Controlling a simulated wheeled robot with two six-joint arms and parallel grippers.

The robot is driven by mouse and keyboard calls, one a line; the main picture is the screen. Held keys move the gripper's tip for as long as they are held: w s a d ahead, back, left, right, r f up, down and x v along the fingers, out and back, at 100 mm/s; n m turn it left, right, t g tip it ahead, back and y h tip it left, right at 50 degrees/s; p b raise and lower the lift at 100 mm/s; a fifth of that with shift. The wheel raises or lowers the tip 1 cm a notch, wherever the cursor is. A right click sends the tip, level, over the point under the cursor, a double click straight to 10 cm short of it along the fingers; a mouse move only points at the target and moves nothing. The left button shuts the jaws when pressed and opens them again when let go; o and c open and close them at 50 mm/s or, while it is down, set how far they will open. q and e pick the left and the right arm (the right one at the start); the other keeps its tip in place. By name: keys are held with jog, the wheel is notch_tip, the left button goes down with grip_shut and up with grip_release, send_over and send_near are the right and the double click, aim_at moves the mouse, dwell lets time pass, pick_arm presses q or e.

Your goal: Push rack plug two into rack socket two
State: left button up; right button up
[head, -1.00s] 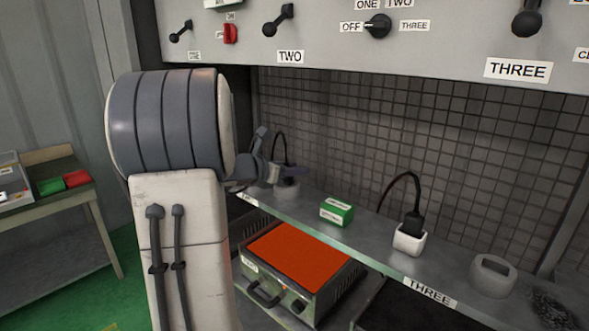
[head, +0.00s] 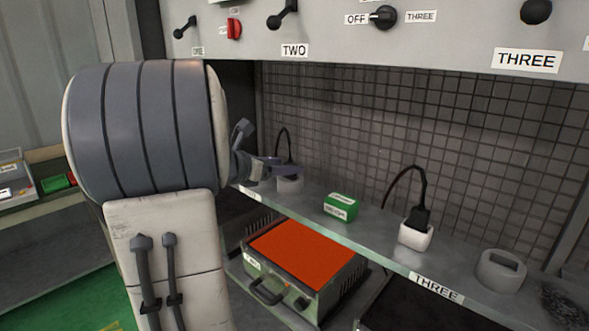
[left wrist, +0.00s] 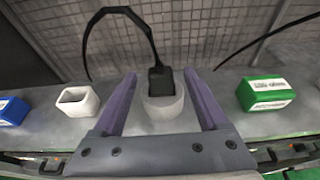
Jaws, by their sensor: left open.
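The black plug (left wrist: 161,80) I take for rack plug two stands upright in a round grey socket (left wrist: 163,108), with its cable arching up to the left. How deep it sits I cannot tell. My left gripper (left wrist: 163,92) is open, with one purple finger on each side of the plug and socket. In the head view my left gripper (head: 277,167) is at the same grey socket (head: 290,184) on the shelf, and it partly hides the plug there. My right gripper is not in view.
A green box (head: 341,206) stands to the right on the shelf. Farther right are a white holder (head: 415,236) with a black plug (head: 418,217) and an empty grey socket (head: 500,270). The left wrist view shows an empty white holder (left wrist: 77,102) and blue box (left wrist: 12,110).

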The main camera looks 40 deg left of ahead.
pick_arm(q)
jog(key=shift+v, duration=2.35)
